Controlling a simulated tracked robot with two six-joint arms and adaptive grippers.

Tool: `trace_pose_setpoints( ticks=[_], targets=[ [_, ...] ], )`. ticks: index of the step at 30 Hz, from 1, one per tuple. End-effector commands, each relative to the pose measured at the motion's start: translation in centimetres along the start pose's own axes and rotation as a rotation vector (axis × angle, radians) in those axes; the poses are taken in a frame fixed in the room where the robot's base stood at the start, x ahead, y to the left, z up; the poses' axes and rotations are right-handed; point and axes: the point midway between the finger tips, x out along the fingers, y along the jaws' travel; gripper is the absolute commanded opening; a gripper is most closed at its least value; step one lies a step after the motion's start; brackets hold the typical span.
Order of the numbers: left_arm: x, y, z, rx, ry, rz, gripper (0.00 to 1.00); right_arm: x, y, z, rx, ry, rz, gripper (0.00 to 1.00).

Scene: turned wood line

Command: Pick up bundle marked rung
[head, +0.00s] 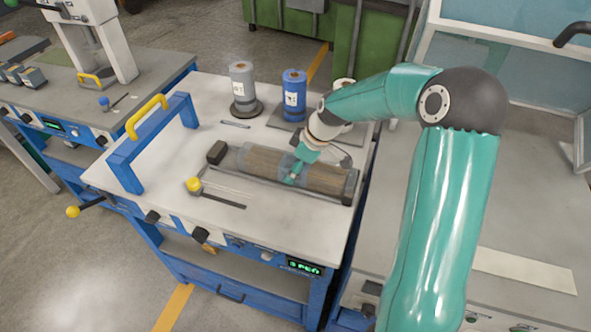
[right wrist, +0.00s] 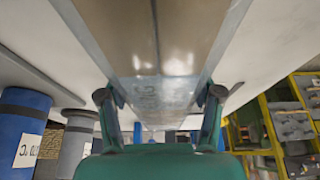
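A long brown wooden bundle (head: 262,161) with a clear band around its middle lies in a dark cradle on the white bench top. In the right wrist view the bundle (right wrist: 150,35) runs away from the camera, with faint lettering on the band that I cannot read. My right gripper (head: 292,174) is over the band at the bundle's middle. In the right wrist view the fingers of my right gripper (right wrist: 160,95) are spread wide, one on each side of the bundle; I cannot tell whether they touch it. My left gripper is not in view.
Behind the bundle stand a grey labelled cylinder (head: 242,86) and a blue labelled cylinder (head: 293,92). A blue frame with a yellow handle (head: 147,116) rises at left. A yellow-knobbed lever (head: 194,185) sits in front of the cradle. The bench's front left is clear.

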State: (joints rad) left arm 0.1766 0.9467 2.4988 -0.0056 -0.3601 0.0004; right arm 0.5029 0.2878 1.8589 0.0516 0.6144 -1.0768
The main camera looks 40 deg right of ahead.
Motion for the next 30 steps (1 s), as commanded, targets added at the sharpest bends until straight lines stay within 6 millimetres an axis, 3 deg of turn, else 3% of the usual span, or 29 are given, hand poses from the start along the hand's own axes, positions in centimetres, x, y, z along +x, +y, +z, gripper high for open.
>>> trace_pose_setpoints(
  ticks=[1,10,22,30],
  targets=[
    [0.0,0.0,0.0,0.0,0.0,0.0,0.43,0.0,0.0,0.0,0.0,0.0,0.0,0.51],
    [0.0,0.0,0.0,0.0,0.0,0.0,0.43,0.0,0.0,0.0,-0.001,0.0,0.001,0.02],
    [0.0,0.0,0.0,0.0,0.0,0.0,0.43,-0.6,0.1,-0.4,-0.002,0.003,0.003,0.02],
    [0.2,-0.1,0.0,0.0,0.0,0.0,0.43,-3.2,0.1,-1.5,-0.003,0.004,0.005,0.02]
  ],
)
